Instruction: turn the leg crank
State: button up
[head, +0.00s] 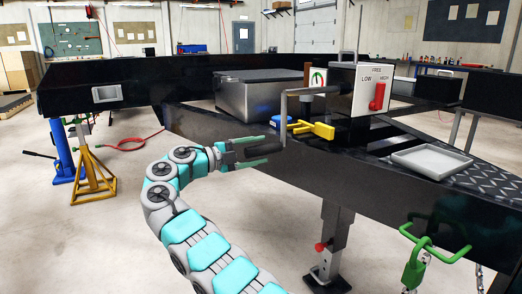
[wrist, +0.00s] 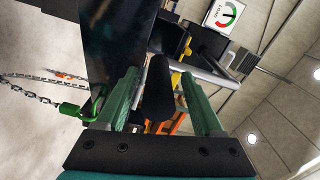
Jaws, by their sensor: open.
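The leg crank (head: 284,122) is a grey bent rod beside the trailer's black frame; its upper part runs right to a post under a dial. Its lower end carries a black handle grip (wrist: 158,92). My gripper (head: 264,149) comes from the left, with its green fingers apart. In the wrist view, my gripper (wrist: 159,74) has one finger on each side of the black grip. Gaps seem to show on both sides, but contact is hard to tell. The trailer leg (head: 335,232) stands on the floor below, with a red knob on it.
A white box with a red lever (head: 378,96), a grey metal case (head: 258,97), yellow item (head: 314,129) and shallow tray (head: 431,161) are on the trailer. A green padlock (head: 414,272) hangs at front right. A yellow jack stand (head: 92,170) is at left; open floor lies around my arm.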

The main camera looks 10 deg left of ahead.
jog(key=v, duration=0.6)
jog(key=shift+s+a+p, duration=0.15)
jog(key=shift+s+p, duration=0.05)
jog(key=shift+p, duration=0.25)
